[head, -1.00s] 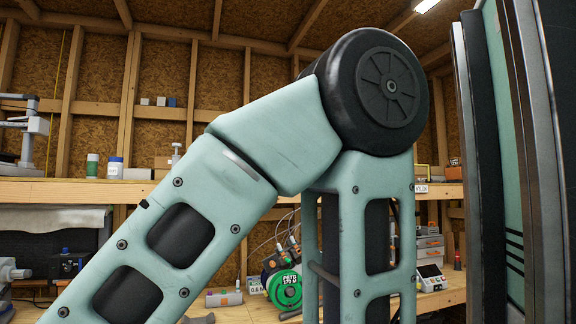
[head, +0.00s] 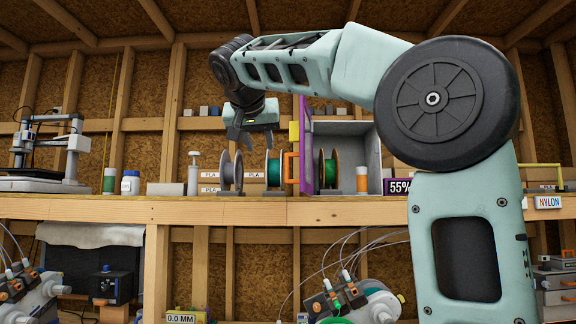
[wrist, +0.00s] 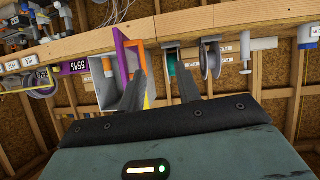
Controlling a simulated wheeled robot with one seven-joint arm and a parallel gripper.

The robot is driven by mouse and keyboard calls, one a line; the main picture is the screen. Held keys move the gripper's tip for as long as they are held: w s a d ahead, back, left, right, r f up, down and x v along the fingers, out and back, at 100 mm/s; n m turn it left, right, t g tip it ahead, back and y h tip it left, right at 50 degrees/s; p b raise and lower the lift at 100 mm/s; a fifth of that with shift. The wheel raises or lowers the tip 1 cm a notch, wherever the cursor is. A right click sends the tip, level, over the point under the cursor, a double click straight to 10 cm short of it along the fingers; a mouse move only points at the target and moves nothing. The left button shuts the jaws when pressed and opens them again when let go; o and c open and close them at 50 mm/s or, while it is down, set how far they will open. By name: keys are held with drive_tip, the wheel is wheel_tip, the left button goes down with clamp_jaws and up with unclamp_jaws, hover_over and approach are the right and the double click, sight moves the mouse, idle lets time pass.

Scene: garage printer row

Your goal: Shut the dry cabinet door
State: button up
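The dry cabinet (head: 368,150) is a grey box on the wooden shelf. Its purple door (head: 306,140) stands open at the left side, seen nearly edge-on, with an orange handle (head: 290,167). A green spool and an orange container are inside. My gripper (head: 254,140) is left of the door and above the handle's height, fingers pointing down. In the wrist view my gripper (wrist: 161,72) has its fingers apart with nothing between them. The cabinet (wrist: 104,92), purple door (wrist: 124,50) and orange handle (wrist: 139,56) lie at the left finger, which overlaps the door's edge; contact cannot be told.
A grey spool (head: 231,171) and a green spool (head: 273,171) stand on the shelf (head: 120,209) left of the door. A white cylinder (head: 193,173), bottles and a printer (head: 50,155) stand further left. A 55% display (head: 398,186) is right of the cabinet.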

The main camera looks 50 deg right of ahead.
sight(287, 162)
drive_tip(key=s+d+r+m+h, duration=0.2)
drive_tip(key=d+r, duration=0.2)
drive_tip(key=shift+g, duration=0.3)
drive_tip(key=p+x, duration=0.1)
drive_tip(key=x, duration=0.4)
drive_tip(key=f+p+x, duration=0.1)
drive_tip(key=p+x, duration=0.1)
drive_tip(key=x, duration=0.3)
drive_tip(key=p+x, duration=0.1)
drive_tip(key=x, duration=0.5)
drive_tip(key=shift+w+a+f+p, duration=0.2)
drive_tip(key=shift+w+a+p, duration=0.05)
drive_tip(key=shift+a+p, duration=0.1)
clamp_jaws()
